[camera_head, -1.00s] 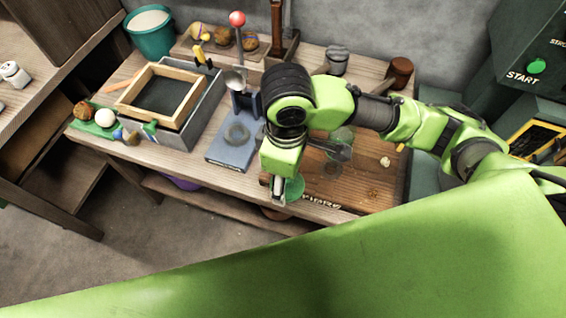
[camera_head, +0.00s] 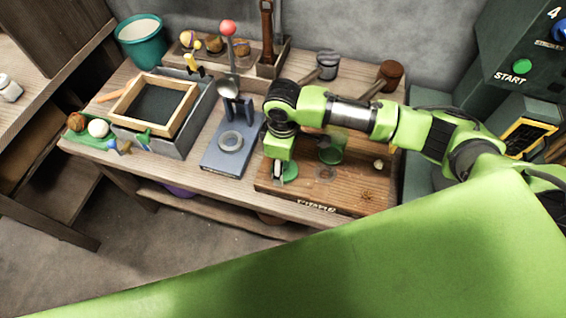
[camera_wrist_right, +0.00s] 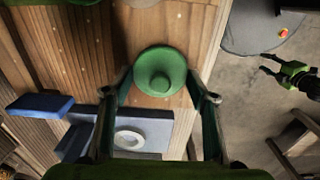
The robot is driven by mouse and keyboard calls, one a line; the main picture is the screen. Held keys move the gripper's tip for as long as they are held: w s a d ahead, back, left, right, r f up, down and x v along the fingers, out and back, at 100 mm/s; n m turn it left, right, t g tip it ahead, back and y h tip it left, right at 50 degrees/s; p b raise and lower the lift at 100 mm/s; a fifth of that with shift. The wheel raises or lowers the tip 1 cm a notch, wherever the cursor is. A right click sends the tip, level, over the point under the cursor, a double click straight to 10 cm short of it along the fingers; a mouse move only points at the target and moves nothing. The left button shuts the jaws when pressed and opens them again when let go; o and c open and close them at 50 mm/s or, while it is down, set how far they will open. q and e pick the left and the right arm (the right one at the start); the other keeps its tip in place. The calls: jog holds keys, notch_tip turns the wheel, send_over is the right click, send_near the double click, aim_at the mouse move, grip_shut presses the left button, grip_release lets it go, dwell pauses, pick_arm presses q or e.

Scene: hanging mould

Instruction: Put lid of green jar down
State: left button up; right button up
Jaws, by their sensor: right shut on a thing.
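The green lid (camera_head: 291,172) is round with a knob on top. It sits between the fingers of my right gripper (camera_head: 281,177), at the front left corner of the wooden board. In the right wrist view the lid (camera_wrist_right: 160,72) shows from above between both fingertips (camera_wrist_right: 164,92), and the gripper is shut on it. I cannot tell whether the lid touches the board. The green jar (camera_head: 331,153) stands on the board to the right, partly behind my right arm. My left gripper (camera_wrist_right: 267,63) shows small at the right of the wrist view, with its fingers apart.
A framed box (camera_head: 158,105) is farther left. Mallets (camera_head: 390,75) lie at the back.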

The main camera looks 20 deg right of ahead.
jog(key=shift+f, duration=0.15)
jog(key=o, duration=0.8)
notch_tip(320, 180, up, 12)
jog(key=shift+r+b, duration=0.2)
jog(key=shift+b, duration=0.1)
dwell(0.4)
